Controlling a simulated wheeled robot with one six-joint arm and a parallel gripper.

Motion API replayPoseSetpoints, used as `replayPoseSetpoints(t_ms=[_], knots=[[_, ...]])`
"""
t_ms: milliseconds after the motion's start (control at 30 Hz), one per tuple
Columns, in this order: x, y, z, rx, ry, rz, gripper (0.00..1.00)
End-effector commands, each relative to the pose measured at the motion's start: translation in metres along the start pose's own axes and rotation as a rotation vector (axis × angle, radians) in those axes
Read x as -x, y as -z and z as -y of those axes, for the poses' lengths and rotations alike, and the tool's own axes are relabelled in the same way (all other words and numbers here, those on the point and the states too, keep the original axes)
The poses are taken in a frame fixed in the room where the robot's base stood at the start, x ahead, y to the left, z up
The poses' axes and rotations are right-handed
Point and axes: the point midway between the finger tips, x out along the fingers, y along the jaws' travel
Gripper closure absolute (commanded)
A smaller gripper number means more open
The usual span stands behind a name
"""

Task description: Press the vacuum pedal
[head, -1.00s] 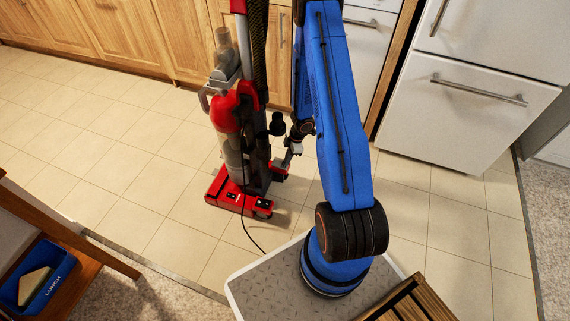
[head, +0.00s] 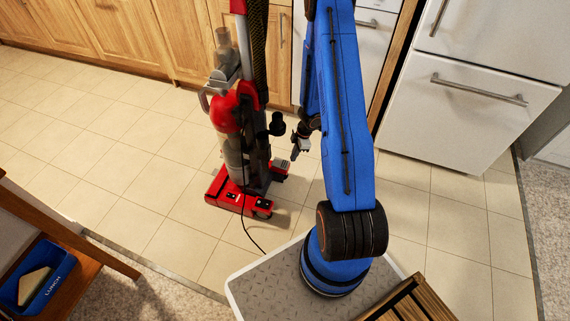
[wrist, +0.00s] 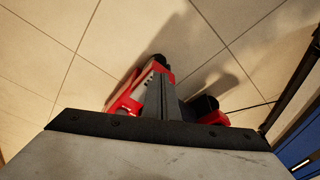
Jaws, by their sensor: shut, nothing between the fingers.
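The red and grey upright vacuum (head: 228,112) stands on the tiled floor, left of my arm in the head view. Its pedal (head: 279,167), a small grey-topped red piece, juts out at the right side of the base. My gripper (head: 295,154) is shut and empty, pointing down just above and right of the pedal, with a small gap seeming to show between them. In the wrist view, red and grey vacuum parts (wrist: 125,97) show beyond the broad grey and black edge at the bottom. That edge hides much of what lies below.
A black cord (head: 246,222) runs from the vacuum along the floor towards my base. Wooden cabinets (head: 110,40) and white appliances (head: 470,85) line the back. A wooden table with a blue lunch box (head: 45,275) stands at the lower left. Tiles left of the vacuum are clear.

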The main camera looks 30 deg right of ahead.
Motion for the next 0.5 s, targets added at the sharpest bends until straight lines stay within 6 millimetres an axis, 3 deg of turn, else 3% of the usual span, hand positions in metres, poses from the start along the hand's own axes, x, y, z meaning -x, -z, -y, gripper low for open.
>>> replayPoseSetpoints(t_ms=[500], knots=[[0.081,0.000,0.000,0.001,-0.002,0.001,1.00]])
